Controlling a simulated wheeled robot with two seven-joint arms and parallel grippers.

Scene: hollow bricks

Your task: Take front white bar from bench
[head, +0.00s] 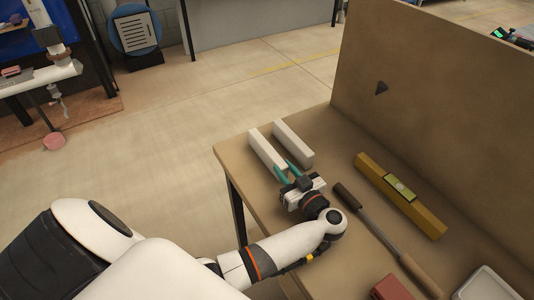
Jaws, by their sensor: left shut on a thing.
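Two white bars lie side by side at the far left end of the brown bench (240,152) in the head view. The front white bar (264,149) is the left one, close to the bench edge. The other white bar (293,143) lies a short way to its right. My left gripper (284,170) has teal fingers and reaches over the bench from the near side. It is shut on the near end of the front white bar, which its fingers partly cover. My right gripper is not in view.
A yellow spirit level (400,195) and a dark tool with a wooden handle (383,235) lie right of my left gripper. A red block (394,288) and a pale tray (486,284) are at the near right. A tall brown back panel (430,85) bounds the bench.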

